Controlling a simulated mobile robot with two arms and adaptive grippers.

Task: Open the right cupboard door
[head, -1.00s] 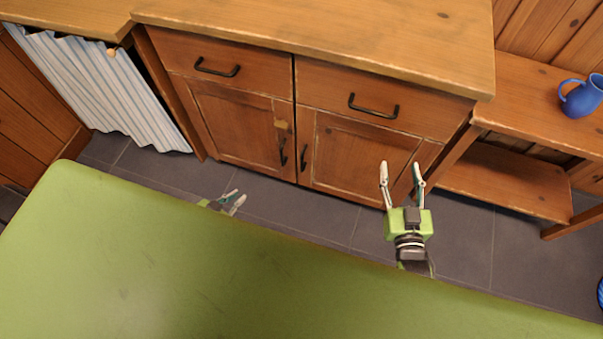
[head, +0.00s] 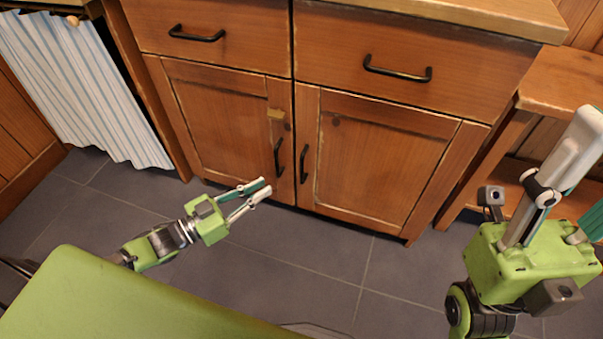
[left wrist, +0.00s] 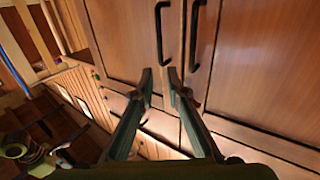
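The right cupboard door (head: 380,165) is a wooden panel door, shut, with a black upright bar handle (head: 304,163) near its left edge. In the left wrist view this handle (left wrist: 196,35) is at the top, right of the seam between the doors. My left gripper (head: 267,187) is in front of the left door's lower right part, below and left of the handle, touching neither handle as far as I see. Its fingers (left wrist: 160,73) are a narrow gap apart with nothing between them. My right gripper (head: 580,180) is at the right, fingers apart and empty, one partly out of frame.
The left door (head: 225,125) is shut, with its own black handle (head: 279,157) beside the seam. Two drawers with black handles (head: 397,70) are above. A striped curtain (head: 80,90) hangs left; a wooden shelf unit (head: 560,85) stands right. Grey floor (head: 320,260) is clear in front.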

